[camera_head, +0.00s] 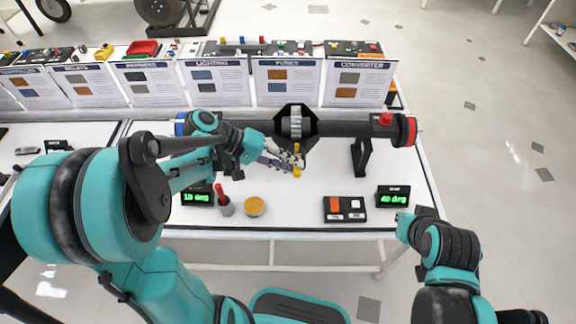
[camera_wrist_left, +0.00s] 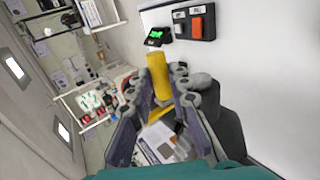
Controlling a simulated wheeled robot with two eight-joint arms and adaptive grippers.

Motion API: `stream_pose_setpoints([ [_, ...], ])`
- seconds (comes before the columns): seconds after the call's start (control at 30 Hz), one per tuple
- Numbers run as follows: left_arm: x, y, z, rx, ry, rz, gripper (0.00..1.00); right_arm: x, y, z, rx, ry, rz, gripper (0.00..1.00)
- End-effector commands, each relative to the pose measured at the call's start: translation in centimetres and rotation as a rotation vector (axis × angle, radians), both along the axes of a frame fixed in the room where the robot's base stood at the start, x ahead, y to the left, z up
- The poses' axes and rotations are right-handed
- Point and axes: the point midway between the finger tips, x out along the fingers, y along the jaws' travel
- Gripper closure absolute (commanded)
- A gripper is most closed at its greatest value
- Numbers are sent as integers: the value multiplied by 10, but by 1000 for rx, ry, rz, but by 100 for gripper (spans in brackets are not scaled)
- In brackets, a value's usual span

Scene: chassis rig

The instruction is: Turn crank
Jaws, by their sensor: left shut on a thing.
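The crank is a dark horizontal shaft (camera_head: 350,129) with a ribbed metal hub at its middle and a yellow handle (camera_head: 297,160) hanging below the hub. My left gripper (camera_head: 291,160) is shut on the yellow handle. In the left wrist view the handle (camera_wrist_left: 158,78) stands between the fingertips. A green display (camera_head: 197,198) at the left of the bench seems to read 10 deg. Another display (camera_head: 393,196) at the right reads about 40 deg. My right arm's teal end (camera_head: 404,228) is past the bench's front right corner; its fingers cannot be made out.
A box with orange and white buttons (camera_head: 345,209), a red-topped lever (camera_head: 224,200) and a round tan knob (camera_head: 254,207) stand along the front of the white bench. Upright information cards (camera_head: 285,82) line the back. A red button (camera_head: 385,119) sits on the shaft's right end.

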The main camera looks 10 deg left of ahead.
Motion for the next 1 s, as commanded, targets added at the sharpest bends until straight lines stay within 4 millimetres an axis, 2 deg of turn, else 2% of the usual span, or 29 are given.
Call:
stream_pose_setpoints([
  [0.57, -2, 2, -3, -22, -4, -2, 100, 0, 0, -5, 0, 0, 0, 100],
  [0.6, -2, 2, -3, -22, -4, -2, 72, 0, 0, -5, 0, 0, 0, 100],
  [0.63, -2, 2, -3, -22, -4, -2, 64, 0, 0, -5, 0, 0, 0, 100],
  [0.67, -2, 2, -3, -22, -4, -2, 61, 0, 0, -5, 0, 0, 0, 100],
  [1.0, -2, 5, 0, -26, -5, 0, 61, 0, 0, -4, 0, 0, 0, 100],
])
